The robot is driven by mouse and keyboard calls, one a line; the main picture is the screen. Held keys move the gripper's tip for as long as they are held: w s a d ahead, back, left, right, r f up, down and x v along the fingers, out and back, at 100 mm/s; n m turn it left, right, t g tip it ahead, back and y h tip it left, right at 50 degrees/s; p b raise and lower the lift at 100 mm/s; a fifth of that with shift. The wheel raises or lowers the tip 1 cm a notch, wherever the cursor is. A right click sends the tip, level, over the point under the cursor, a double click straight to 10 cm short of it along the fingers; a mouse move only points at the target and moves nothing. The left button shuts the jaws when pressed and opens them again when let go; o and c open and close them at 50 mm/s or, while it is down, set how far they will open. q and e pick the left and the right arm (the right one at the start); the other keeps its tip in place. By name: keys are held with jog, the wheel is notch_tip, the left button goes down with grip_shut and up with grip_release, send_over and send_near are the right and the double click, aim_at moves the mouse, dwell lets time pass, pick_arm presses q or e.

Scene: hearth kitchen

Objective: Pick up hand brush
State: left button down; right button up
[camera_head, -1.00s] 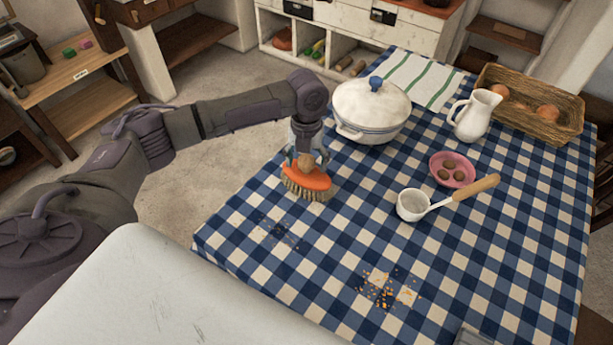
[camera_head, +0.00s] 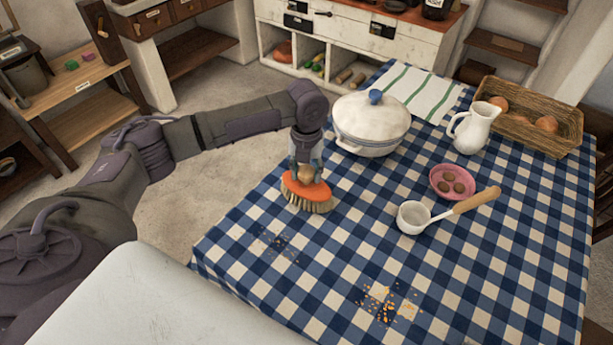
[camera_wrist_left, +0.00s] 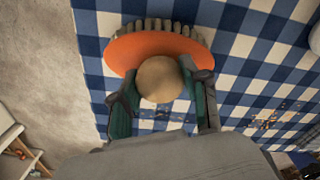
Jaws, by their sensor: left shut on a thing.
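The hand brush (camera_head: 318,199) has an orange oval body, pale bristles and a round wooden knob. It is at the left edge of the checked tablecloth, bristles down. My left gripper (camera_head: 306,171) reaches down from above and is shut on the knob. In the left wrist view the brush (camera_wrist_left: 150,46) shows its orange top, with the knob between the two fingers of the gripper (camera_wrist_left: 162,95). Whether the bristles touch the cloth or hang just above it I cannot tell. My right gripper is not in view.
A white lidded pot (camera_head: 371,127) stands close behind the brush. A ladle (camera_head: 415,217), a pink bowl (camera_head: 437,188), a white jug (camera_head: 474,128) and a basket (camera_head: 555,138) are to the right. Dark crumbs (camera_head: 280,243) and orange crumbs (camera_head: 388,302) lie on the open front cloth.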

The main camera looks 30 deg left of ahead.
pick_arm(q)
jog(key=r, duration=0.2)
jog(key=d+r, duration=0.1)
jog(key=shift+w+r+b, duration=0.2)
jog(key=shift+r+b, duration=0.1)
jog(key=shift+r, duration=0.1)
jog(key=w+d+r+b, duration=0.1)
jog(key=w+d+r, duration=0.2)
jog(key=d+r, duration=0.3)
jog(key=d, duration=0.4)
jog(key=shift+w+r, duration=0.15)
jog(key=shift+r, duration=0.1)
jog(key=shift+d, duration=0.1)
